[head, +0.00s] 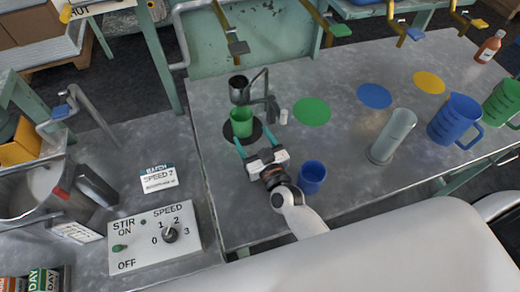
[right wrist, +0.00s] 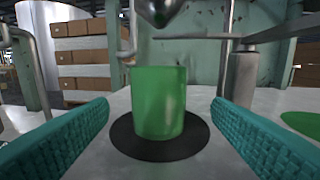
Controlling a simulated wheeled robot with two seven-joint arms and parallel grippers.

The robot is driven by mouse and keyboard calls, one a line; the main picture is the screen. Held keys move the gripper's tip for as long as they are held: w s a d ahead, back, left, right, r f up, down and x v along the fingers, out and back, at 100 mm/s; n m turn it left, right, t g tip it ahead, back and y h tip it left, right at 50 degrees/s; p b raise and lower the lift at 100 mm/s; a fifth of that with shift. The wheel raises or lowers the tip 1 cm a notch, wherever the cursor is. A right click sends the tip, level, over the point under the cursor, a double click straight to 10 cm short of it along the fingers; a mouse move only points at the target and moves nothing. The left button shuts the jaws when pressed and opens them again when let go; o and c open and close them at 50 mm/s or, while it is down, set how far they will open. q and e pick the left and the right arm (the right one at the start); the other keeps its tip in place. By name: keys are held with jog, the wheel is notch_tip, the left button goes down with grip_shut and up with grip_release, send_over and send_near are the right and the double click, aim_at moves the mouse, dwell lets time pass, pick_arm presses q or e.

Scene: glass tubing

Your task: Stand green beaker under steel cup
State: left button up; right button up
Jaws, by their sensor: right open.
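The green beaker (head: 241,123) stands upright on a black round pad (head: 229,138) on the grey table. The steel cup (head: 239,88) is held on a stand directly above it, with a gap between them. In the right wrist view the green beaker (right wrist: 158,102) is upright in the middle of the black pad (right wrist: 160,149), and the cup's pointed bottom (right wrist: 160,12) hangs above it. My right gripper (head: 258,143) is open, its teal fingers pointing at the beaker. In the wrist view its fingers lie to either side, apart from the beaker. My left gripper is not in view.
A blue beaker (head: 312,176) stands close to the right of my right gripper. A clear glass cylinder (head: 393,137) and a blue jug (head: 455,117) stand further right. Flat green (head: 312,111), blue (head: 374,96) and yellow (head: 429,82) discs lie on the table. A control panel (head: 155,238) is at lower left.

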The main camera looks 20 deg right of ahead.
jog(key=s, duration=0.4)
jog(key=shift+s+d, duration=0.3)
jog(key=shift+s, duration=0.1)
